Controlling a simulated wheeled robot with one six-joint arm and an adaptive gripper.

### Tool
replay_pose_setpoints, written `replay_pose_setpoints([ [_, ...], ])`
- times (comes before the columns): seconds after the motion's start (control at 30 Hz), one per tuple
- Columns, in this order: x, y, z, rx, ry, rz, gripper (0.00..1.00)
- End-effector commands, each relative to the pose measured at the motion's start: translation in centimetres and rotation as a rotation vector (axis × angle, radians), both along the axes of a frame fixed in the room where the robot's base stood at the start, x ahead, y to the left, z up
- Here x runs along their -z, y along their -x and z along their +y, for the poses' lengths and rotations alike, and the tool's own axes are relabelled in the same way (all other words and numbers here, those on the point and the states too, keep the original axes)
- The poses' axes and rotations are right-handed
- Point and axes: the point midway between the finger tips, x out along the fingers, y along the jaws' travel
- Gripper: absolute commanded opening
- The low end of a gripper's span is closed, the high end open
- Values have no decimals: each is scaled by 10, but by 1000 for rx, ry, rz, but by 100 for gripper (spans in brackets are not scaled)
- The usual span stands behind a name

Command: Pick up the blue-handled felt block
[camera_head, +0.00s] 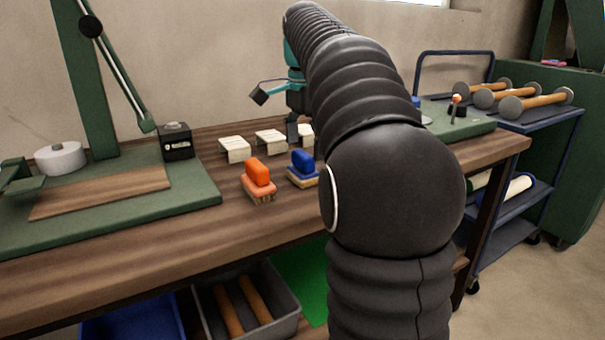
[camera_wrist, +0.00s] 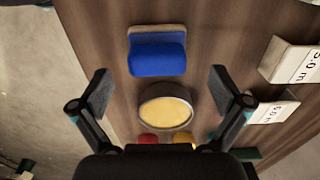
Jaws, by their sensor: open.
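The blue-handled felt block (camera_head: 303,162) stands on the wooden bench, partly beside my arm in the head view. It has a blue grip on a tan base. In the wrist view the felt block (camera_wrist: 157,58) lies ahead of my gripper (camera_wrist: 160,92), roughly centred between the fingers from left to right and beyond their tips. My gripper is open with nothing between its fingers touching them. In the head view my arm hides most of the gripper.
An orange-handled brush (camera_head: 258,176) stands just left of the felt block. White label cards (camera_head: 235,149) stand behind. In the wrist view a round tin with yellow contents (camera_wrist: 166,107) sits nearer, with red (camera_wrist: 148,138) and yellow (camera_wrist: 184,136) items partly hidden.

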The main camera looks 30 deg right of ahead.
Motion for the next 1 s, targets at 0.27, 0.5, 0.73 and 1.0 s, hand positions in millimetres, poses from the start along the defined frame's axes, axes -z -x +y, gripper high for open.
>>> replay_pose_setpoints([
  [0.27, 40, 4, 1, 1, -1, 2, 100],
  [0.5, 47, 3, 1, 1, 0, 1, 100],
  [0.73, 47, 3, 1, 1, 0, 0, 72],
  [1.0, 47, 3, 1, 1, 0, 0, 32],
])
